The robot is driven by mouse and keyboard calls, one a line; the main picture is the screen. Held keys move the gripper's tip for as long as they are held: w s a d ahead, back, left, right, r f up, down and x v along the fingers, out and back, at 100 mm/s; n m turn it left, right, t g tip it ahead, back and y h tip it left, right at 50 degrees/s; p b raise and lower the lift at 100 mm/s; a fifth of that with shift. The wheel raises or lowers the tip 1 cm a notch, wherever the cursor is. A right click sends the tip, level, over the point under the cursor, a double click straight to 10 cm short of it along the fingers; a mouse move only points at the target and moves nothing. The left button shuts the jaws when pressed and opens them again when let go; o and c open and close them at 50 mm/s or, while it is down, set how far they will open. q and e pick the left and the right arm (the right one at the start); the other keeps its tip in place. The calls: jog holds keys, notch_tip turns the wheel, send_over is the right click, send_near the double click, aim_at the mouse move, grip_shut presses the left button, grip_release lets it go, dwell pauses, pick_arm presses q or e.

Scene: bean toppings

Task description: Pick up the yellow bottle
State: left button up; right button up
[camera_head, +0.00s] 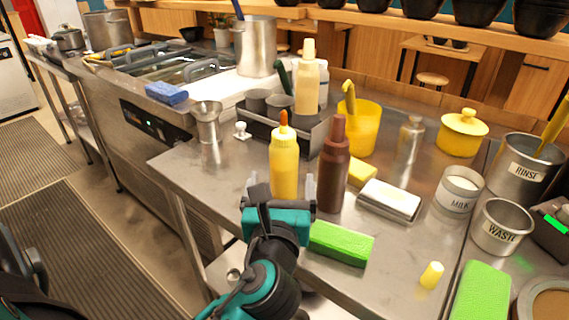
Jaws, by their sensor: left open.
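The yellow bottle (285,165), with an orange-brown nozzle tip, stands upright on the steel counter (395,238) near its left front part. My left gripper (281,190) is open at the lower part of the bottle, with a finger showing on either side of it. From this view I cannot tell whether the fingers touch the bottle. The gripper and wrist hide the bottle's base. My right gripper is not in view.
A brown bottle (333,170) stands close to the right of the yellow one. A green sponge (340,243) lies right of my wrist. Behind are a dark caddy (310,138), a cream bottle (307,85) and a yellow container (366,128). The counter's left edge is near.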

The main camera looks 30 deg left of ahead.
aim_at(283, 166)
pick_arm(q)
jog(key=x, duration=1.1)
jog(key=shift+w+r+b, duration=0.1)
jog(key=shift+r+b, duration=0.3)
jog(key=c, duration=0.7)
